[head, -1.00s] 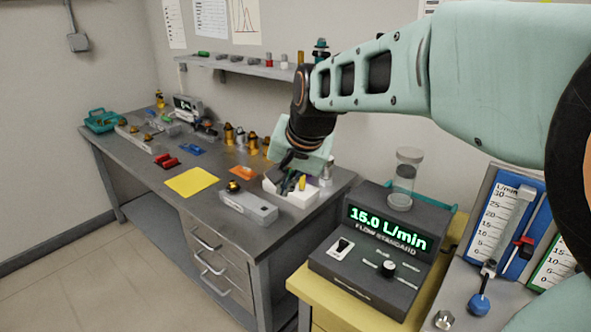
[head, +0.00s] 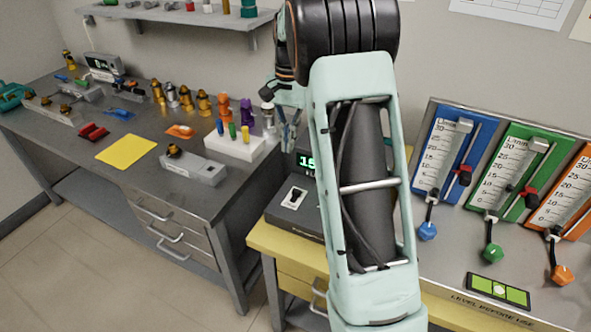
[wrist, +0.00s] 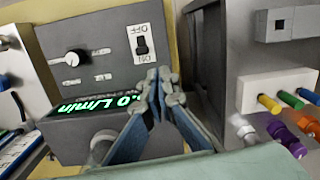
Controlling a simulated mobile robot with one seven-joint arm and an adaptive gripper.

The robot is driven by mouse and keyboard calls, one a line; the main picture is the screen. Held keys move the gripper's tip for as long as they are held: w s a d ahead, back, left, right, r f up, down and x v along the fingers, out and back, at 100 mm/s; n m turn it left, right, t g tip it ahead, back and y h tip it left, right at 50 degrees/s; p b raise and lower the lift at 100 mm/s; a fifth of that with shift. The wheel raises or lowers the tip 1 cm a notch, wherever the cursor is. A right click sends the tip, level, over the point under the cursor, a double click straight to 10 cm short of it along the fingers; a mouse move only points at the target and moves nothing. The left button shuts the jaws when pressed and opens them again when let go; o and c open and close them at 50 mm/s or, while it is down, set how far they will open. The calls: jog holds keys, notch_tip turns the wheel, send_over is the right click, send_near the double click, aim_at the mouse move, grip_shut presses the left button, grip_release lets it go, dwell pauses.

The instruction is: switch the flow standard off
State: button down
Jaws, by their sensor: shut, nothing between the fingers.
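The flow standard is a dark box (head: 291,216) on the yellow bench, largely hidden behind my arm in the head view. Its green display (head: 307,162) is lit, with only the first digits showing. Its rocker switch (head: 294,197) sits on a white plate. In the wrist view the switch (wrist: 141,45) shows between OFF and ON labels, and the lit display (wrist: 90,110) reads "0 L/min" in part. My gripper (wrist: 158,74) is shut and empty, its tips just short of the switch plate in the picture; contact cannot be told. It also shows in the head view (head: 289,148).
A white block with coloured pegs (head: 236,145) stands on the grey bench left of the flow standard. Blue, green and orange flow meters (head: 445,155) stand to the right. A level (head: 498,290) lies before them. A knob (wrist: 73,57) is near the switch.

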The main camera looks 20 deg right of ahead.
jog(key=m+g+y, duration=0.1)
send_near(295, 192)
jog(key=w+d+r, duration=0.2)
jog(key=w+d, duration=0.1)
jog(key=shift+s+f, duration=0.1)
jog(key=f, duration=0.3)
jog(key=s+a+f, duration=0.1)
jog(key=f, duration=0.5)
jog(key=shift+s+a+f, duration=0.35)
jog(key=shift+a, duration=0.05)
jog(key=shift+s, duration=0.1)
jog(key=shift+s+a, duration=0.75)
jog(key=shift+a, duration=0.1)
jog(key=shift+s+a, duration=0.2)
